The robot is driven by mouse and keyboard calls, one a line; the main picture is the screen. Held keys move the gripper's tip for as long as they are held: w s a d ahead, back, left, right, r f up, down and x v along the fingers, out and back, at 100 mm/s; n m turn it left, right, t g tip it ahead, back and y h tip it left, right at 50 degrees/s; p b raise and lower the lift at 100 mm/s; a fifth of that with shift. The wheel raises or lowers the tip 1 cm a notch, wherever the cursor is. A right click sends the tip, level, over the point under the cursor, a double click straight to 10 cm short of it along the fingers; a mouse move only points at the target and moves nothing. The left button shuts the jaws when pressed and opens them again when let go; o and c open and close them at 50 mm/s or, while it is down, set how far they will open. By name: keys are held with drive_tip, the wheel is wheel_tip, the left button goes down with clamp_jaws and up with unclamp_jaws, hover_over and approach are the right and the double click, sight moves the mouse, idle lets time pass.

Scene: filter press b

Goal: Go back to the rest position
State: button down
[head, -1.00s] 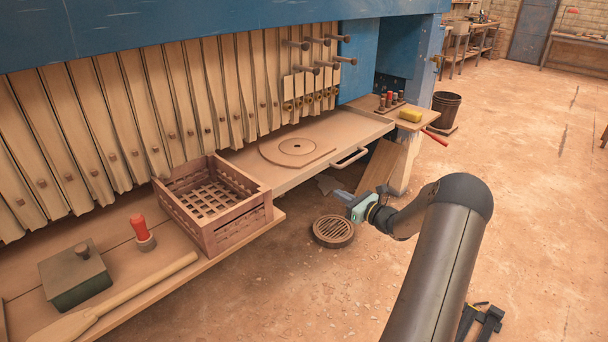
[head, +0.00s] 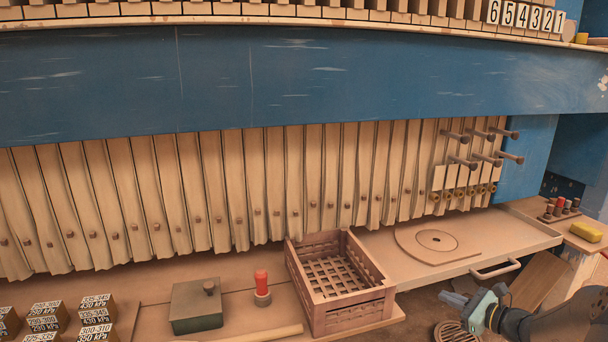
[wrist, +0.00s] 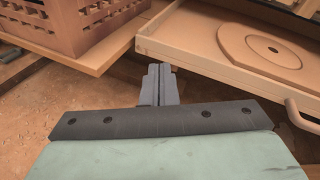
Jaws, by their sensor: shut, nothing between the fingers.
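My gripper (head: 462,301) is at the lower right of the head view, over the floor in front of the press. In the wrist view its fingers (wrist: 157,82) are shut together with nothing between them. They point at the gap between the crate's shelf and the pull-out tray, and touch neither as far as I can see.
A brown slatted crate (head: 378,294) stands on the shelf left of my gripper. The pull-out tray (head: 400,270) holds a round-ended flat plate (head: 437,240) and has a handle (head: 495,269) at its front. A drain grate (head: 450,333) lies on the floor below.

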drive_tip(key=s+a+r+n+g+p, duration=0.25)
drive_tip(key=s+a+n+g, duration=0.2)
drive_tip(key=a, duration=0.35)
drive_tip(key=s+a+r+n+g+h+p, duration=0.1)
drive_tip(key=s+a+r+n+g, duration=0.3)
drive_tip(key=a, duration=0.4)
drive_tip(key=s+a+r+n+g+p, duration=0.2)
drive_tip(key=s+a+r+n, duration=0.1)
drive_tip(key=s+a+n, duration=0.4)
drive_tip(key=s+a+r+n+g+h+p, duration=0.1)
drive_tip(key=s+r+n+h+p, duration=0.1)
drive_tip(key=s, duration=0.7)
drive_tip(key=s+a+r+n+g+h+p, duration=0.1)
drive_tip(key=s+r+n+h+p, duration=0.2)
drive_tip(key=s+n, duration=0.6)
drive_tip(key=r+h, duration=0.1)
drive_tip(key=h, duration=0.1)
drive_tip(key=shift+s+h, duration=0.15)
drive_tip(key=shift+h, duration=0.25)
